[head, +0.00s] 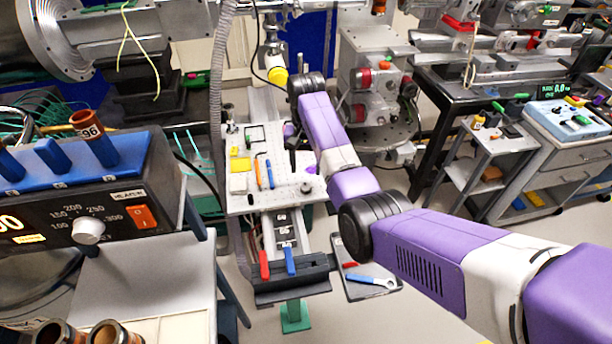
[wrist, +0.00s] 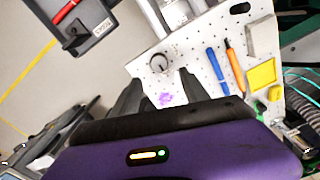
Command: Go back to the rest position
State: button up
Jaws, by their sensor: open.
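My gripper (wrist: 160,88) shows in the wrist view with its two dark fingers apart and nothing held between them. It is above the white perforated board (wrist: 150,70). A small purple patch (wrist: 165,98) on the board shows between the fingers. In the head view my purple and white arm reaches from the lower right to over the board (head: 240,205). The gripper is largely hidden there behind the arm's far links.
On the board lie a blue tool (head: 270,174), an orange tool (head: 258,172) and a yellow block (head: 240,164). A heating unit (head: 80,190) stands close at left. A trolley (head: 480,150) stands at right.

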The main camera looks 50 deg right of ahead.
jog(key=shift+r, duration=0.45)
dwell(0.3)
jog(key=w+d+r+n+t+h, duration=0.2)
jog(key=w+d+r+t+h, duration=0.15)
jog(key=w+t, duration=0.4)
jog(key=s+a+f+n+t+b, duration=0.15)
jog(key=s+a+n+t, duration=0.5)
jog(key=s+a, duration=0.85)
jog(key=s+a+r+y+b, duration=0.1)
jog(key=s+a, duration=0.3)
jog(key=s, duration=0.7)
jog(key=s+a+r+n+y, duration=0.1)
jog(key=s+a, duration=0.4)
jog(key=s, duration=0.6)
jog(key=s+a+r+n+y+b, duration=0.1)
jog(key=s+a, duration=0.4)
jog(key=s, duration=0.6)
jog(key=shift+r+t+b, duration=0.3)
jog(key=shift+r+t, duration=0.1)
jog(key=shift+r, duration=0.1)
jog(key=shift+y, duration=0.25)
